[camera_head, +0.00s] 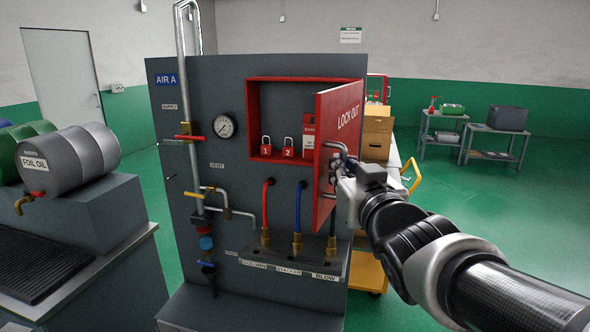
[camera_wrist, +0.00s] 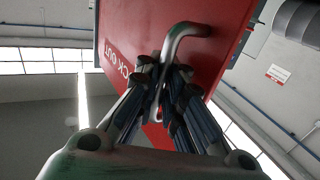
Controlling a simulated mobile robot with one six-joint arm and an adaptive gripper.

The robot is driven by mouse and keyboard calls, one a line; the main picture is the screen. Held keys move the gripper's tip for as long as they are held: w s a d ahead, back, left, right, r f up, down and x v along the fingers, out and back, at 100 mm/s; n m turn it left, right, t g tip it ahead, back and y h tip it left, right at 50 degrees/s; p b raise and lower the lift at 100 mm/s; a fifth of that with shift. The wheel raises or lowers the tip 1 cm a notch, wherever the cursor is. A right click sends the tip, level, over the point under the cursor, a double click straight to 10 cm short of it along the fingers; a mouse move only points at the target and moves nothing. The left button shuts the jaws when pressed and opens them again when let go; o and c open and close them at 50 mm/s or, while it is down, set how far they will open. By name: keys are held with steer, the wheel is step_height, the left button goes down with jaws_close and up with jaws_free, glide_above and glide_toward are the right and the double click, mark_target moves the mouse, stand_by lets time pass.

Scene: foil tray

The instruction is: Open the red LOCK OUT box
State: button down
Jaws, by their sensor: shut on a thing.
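The red LOCK OUT box (camera_head: 254,118) is set in the upper right of the grey panel. Its red door (camera_head: 343,118) stands swung out to the right, so the inside shows. Two red padlocks, numbered 1 (camera_head: 266,145) and 2 (camera_head: 288,147), and a red-and-white packet (camera_head: 308,131) are inside. My gripper (camera_head: 338,170) is at the door's outer face, shut on its metal handle (camera_head: 337,147). In the wrist view the fingers (camera_wrist: 165,95) close around the bent handle (camera_wrist: 186,29), with the red door (camera_wrist: 150,30) behind it.
The grey panel (camera_head: 200,90) carries a gauge (camera_head: 225,126), pipes, valves and red, blue and black hoses below the box. Cardboard boxes (camera_head: 376,138) and a yellow-handled cart (camera_head: 411,175) are behind the door. Green floor is clear at right.

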steer(key=shift+s+d+f, duration=0.1)
steer(key=shift+f, duration=0.1)
steer(key=c, duration=2.2)
jaws_free()
steer(key=shift+o, duration=1)
steer(key=shift+s+r, duration=0.15)
steer(key=shift+s, duration=0.1)
steer(key=shift+w, duration=0.15)
